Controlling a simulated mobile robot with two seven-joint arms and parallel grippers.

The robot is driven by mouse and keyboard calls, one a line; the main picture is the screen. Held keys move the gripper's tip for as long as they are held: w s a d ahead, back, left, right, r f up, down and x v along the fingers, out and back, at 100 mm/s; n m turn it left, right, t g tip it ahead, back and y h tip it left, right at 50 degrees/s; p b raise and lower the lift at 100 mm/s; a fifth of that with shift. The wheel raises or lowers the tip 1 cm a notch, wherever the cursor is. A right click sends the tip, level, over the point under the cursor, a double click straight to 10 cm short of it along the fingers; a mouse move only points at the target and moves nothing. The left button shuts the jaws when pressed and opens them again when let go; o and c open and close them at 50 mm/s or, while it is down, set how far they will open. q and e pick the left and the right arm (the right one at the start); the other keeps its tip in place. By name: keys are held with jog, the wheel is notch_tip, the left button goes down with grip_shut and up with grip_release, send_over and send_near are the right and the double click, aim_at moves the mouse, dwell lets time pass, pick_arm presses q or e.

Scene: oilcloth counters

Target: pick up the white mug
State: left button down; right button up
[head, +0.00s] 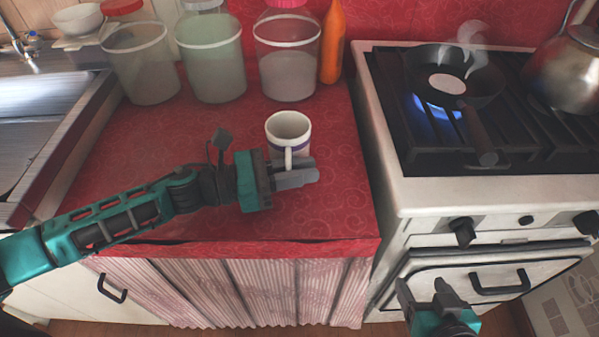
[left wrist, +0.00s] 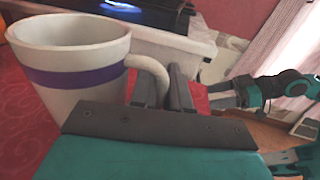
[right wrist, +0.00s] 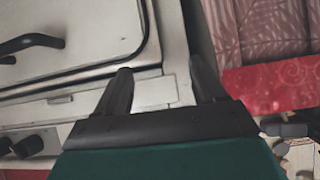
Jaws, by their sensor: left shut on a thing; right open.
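The white mug (head: 288,126) with a purple band stands upright on the red oilcloth counter (head: 200,140), its handle toward the front. In the left wrist view the mug (left wrist: 75,65) is at the left, with its handle (left wrist: 150,75) at the fingers. My left gripper (head: 297,172) is shut on the mug's handle; its fingers (left wrist: 170,90) show on the handle in the left wrist view. My right gripper (head: 425,290) is open and empty in front of the oven; its fingers also show apart in the right wrist view (right wrist: 160,88).
Several lidded jars (head: 210,65) and an orange bottle (head: 332,42) line the back of the counter. The stove (head: 440,180) at the right has a lit burner, a steaming pan (head: 480,95) and a kettle (head: 565,65). A sink (head: 40,110) is at the left.

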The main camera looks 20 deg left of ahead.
pick_arm(q)
notch_tip(320, 180, up, 18)
jog(key=p, duration=0.4)
pick_arm(e)
jog(key=shift+s+d+r+h, duration=0.15)
jog(key=shift+s+d+r, duration=0.2)
jog(key=shift+d, duration=0.25)
jog(key=shift+s+d+r+h, duration=0.2)
jog(key=shift+d+r, duration=0.15)
jog(key=shift+d, duration=0.2)
pick_arm(q)
jog(key=shift+f, duration=0.1)
pick_arm(e)
jog(key=shift+f, duration=0.1)
